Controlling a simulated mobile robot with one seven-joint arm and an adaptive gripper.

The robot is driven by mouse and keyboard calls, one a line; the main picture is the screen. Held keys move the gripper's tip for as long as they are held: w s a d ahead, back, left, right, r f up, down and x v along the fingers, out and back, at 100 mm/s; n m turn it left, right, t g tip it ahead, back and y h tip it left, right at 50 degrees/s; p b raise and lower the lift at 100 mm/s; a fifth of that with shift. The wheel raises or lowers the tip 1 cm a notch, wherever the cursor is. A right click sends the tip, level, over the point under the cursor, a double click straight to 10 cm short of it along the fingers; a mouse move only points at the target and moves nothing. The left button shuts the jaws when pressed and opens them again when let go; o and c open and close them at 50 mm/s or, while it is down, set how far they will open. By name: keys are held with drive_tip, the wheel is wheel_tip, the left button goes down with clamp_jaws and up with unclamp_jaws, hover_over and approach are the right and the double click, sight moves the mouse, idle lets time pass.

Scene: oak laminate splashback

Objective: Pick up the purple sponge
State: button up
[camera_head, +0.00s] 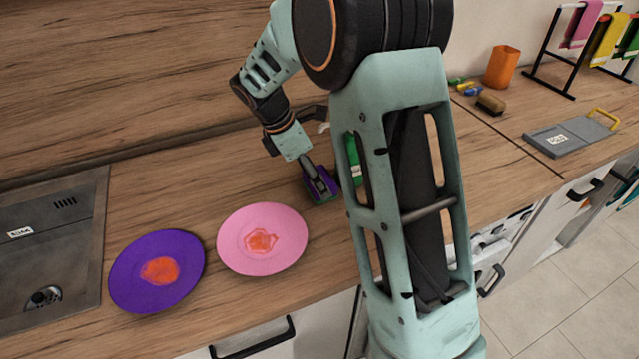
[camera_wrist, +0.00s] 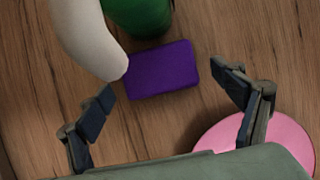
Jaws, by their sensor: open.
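The purple sponge (camera_wrist: 162,70) lies on the wooden counter between and just beyond the two fingertips of my gripper (camera_wrist: 170,82) in the wrist view. In the head view the sponge (camera_head: 325,192) is partly hidden behind my gripper (camera_head: 316,178). My gripper is open, with one finger to each side of the sponge, and holds nothing. From these views I cannot tell how high the fingertips are above the counter.
A green bottle (camera_head: 354,160) with a white part stands close beside the sponge, partly hidden by my arm. A pink plate (camera_head: 285,222) and a purple plate (camera_head: 130,290), both with orange stains, lie in front. A sink (camera_head: 75,215) is at the left.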

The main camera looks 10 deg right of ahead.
drive_tip(key=shift+x, duration=0.85)
drive_tip(key=shift+c, duration=0.4)
drive_tip(key=c, duration=1)
drive_tip(key=shift+o, duration=0.2)
drive_tip(key=shift+r, duration=0.1)
